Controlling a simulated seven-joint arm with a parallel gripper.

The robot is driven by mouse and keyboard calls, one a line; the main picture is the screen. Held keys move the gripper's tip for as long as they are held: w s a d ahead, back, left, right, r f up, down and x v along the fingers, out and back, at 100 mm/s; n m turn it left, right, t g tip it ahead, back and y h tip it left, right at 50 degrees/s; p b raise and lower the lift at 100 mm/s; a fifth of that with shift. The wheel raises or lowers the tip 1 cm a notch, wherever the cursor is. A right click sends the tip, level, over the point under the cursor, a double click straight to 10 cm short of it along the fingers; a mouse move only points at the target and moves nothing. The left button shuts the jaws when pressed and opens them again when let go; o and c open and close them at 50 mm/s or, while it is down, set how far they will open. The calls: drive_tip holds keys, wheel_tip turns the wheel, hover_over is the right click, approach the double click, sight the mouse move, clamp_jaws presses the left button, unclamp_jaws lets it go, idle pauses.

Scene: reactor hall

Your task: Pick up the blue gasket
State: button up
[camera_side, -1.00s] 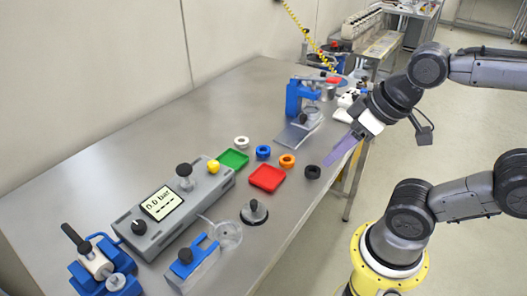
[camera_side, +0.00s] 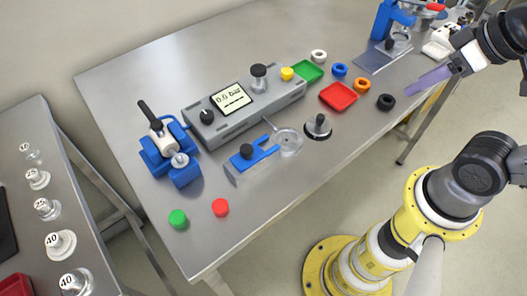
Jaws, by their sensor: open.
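The blue gasket (camera_side: 340,70) is a small ring lying flat on the metal table (camera_side: 130,92), just right of the green tray (camera_side: 307,72) and behind the red tray (camera_side: 338,97). My gripper (camera_side: 410,91) is at the right, near the table's right edge. Its pale violet fingers point left and down, apart from the blue gasket and beyond the orange and black gaskets. The jaws are open, with nothing seen between them.
A white gasket (camera_side: 319,56), an orange gasket (camera_side: 362,85) and a black gasket (camera_side: 386,102) lie around the trays. A grey gauge box (camera_side: 244,107) stands left of them. A blue press (camera_side: 388,22) stands behind.

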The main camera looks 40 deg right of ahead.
drive_tip(key=shift+o, duration=0.2)
drive_tip(key=o, duration=0.5)
drive_tip(key=shift+o, duration=0.2)
